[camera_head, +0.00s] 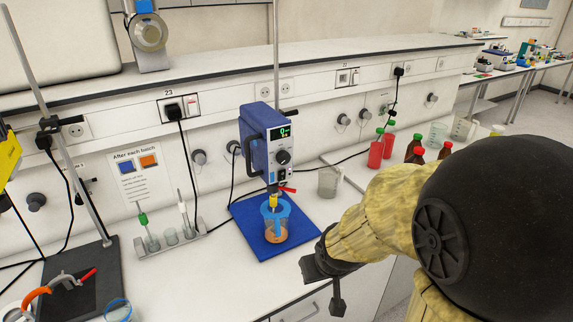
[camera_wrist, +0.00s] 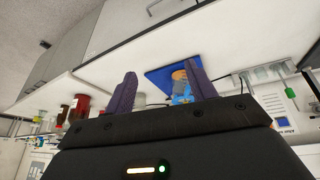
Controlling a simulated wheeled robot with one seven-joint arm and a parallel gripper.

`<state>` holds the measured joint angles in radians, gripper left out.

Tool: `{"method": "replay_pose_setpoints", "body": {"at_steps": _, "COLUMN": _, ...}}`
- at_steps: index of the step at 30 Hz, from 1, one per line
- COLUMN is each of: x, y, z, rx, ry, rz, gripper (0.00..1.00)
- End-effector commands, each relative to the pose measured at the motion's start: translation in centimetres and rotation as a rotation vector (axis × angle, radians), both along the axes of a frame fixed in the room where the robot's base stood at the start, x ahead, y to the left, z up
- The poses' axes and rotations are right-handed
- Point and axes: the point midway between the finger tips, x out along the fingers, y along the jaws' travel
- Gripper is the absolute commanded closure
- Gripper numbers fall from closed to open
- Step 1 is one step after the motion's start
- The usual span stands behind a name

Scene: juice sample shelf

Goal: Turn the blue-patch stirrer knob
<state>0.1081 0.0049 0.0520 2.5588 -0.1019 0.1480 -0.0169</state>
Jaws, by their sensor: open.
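The blue overhead stirrer (camera_head: 262,146) stands over a blue mat (camera_head: 244,226) in the head view. Its dark round knob (camera_head: 284,157) is on the front panel, below a lit display (camera_head: 281,133). A jar with a blue top and orange-brown contents (camera_head: 276,235) stands on the mat under the stirrer. My gripper (camera_head: 318,268) is at the bench's front edge, right of the mat and apart from the knob. In the wrist view my gripper (camera_wrist: 160,92) is open with nothing between its fingers. The mat (camera_wrist: 168,79) and jar (camera_wrist: 180,76) show behind its right finger, but I cannot make out the knob there.
A clear beaker (camera_head: 328,181) stands right of the stirrer, and red bottles (camera_head: 376,150) are farther right. A rack with probes (camera_head: 172,237) is left of the mat. A metal stand (camera_head: 62,140) rises at far left. The bench front is fairly clear.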

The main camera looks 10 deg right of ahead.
Motion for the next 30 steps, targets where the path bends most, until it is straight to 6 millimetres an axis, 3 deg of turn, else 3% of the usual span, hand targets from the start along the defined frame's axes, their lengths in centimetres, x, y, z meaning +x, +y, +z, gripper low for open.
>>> {"method": "replay_pose_setpoints", "body": {"at_steps": 6, "x": 5.5, "y": -2.8, "z": 1.6, "rx": -0.088, "ry": -0.326, "rz": 0.103, "gripper": 0.44}}
{"method": "replay_pose_setpoints", "body": {"at_steps": 13, "x": 9.4, "y": -3.8, "z": 5.3, "rx": -0.157, "ry": -0.667, "rz": 0.253, "gripper": 0.44}}
{"method": "replay_pose_setpoints", "body": {"at_steps": 18, "x": 10.4, "y": -3.4, "z": 8.5, "rx": -0.183, "ry": -0.912, "rz": 0.373, "gripper": 0.44}}
{"method": "replay_pose_setpoints", "body": {"at_steps": 24, "x": 10.0, "y": -2.5, "z": 11.6, "rx": -0.188, "ry": -1.124, "rz": 0.485, "gripper": 0.44}}
{"method": "replay_pose_setpoints", "body": {"at_steps": 30, "x": 9.8, "y": -2.2, "z": 12.3, "rx": -0.184, "ry": -1.167, "rz": 0.509, "gripper": 0.44}}
